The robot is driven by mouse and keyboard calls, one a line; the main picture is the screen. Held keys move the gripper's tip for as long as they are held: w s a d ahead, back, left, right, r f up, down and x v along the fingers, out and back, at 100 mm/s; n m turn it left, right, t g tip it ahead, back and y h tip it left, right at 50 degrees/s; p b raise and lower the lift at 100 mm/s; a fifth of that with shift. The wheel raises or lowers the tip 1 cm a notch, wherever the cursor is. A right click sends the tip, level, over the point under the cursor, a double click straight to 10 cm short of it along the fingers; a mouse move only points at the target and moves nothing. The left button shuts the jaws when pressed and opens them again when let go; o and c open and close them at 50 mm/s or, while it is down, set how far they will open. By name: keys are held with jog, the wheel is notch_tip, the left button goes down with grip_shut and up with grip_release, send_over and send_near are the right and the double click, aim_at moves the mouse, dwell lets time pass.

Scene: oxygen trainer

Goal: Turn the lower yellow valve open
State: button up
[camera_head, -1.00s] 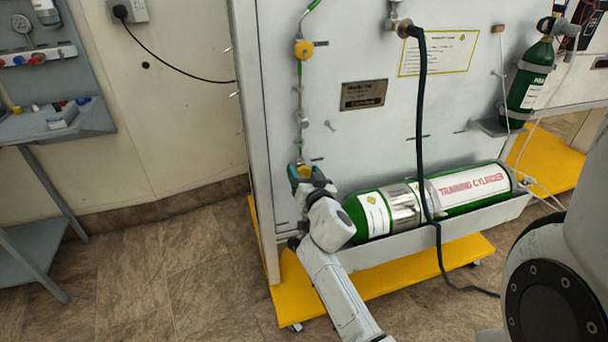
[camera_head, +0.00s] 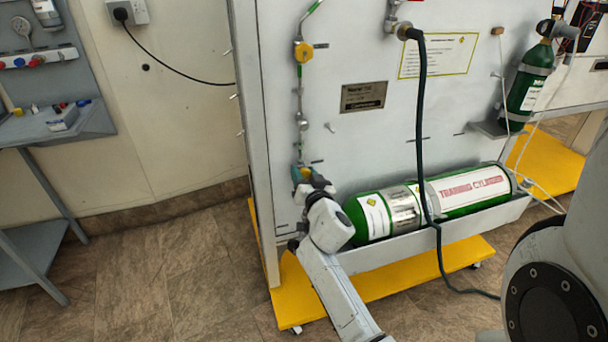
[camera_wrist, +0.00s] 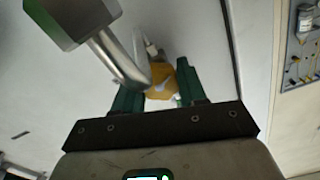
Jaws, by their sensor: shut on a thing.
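The lower yellow valve (camera_head: 305,172) is on the thin pipe low at the left side of the white panel. My gripper (camera_head: 300,176) is at this valve, with its teal fingers around it. In the wrist view the yellow valve body (camera_wrist: 161,80) sits between the two green fingers of my gripper (camera_wrist: 160,92), which are shut on it. A small pale part shows on the valve's front. The valve's handle and its exact angle are mostly hidden in the head view.
An upper yellow valve (camera_head: 303,52) is on the same pipe. A green training cylinder (camera_head: 470,190) lies in a tray right of my arm, with a black hose (camera_head: 421,120) in front. In the wrist view a metal bar (camera_wrist: 118,58) crosses near the left finger.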

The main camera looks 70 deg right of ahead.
jog(key=n, duration=0.2)
jog(key=shift+w+n, duration=0.1)
jog(key=shift+n, duration=1.2)
jog(key=o, duration=1.1)
jog(key=shift+c, duration=0.2)
jog(key=shift+a, duration=0.1)
jog(key=v, duration=1)
jog(key=shift+s+a, duration=0.2)
jog(key=shift+s, duration=0.2)
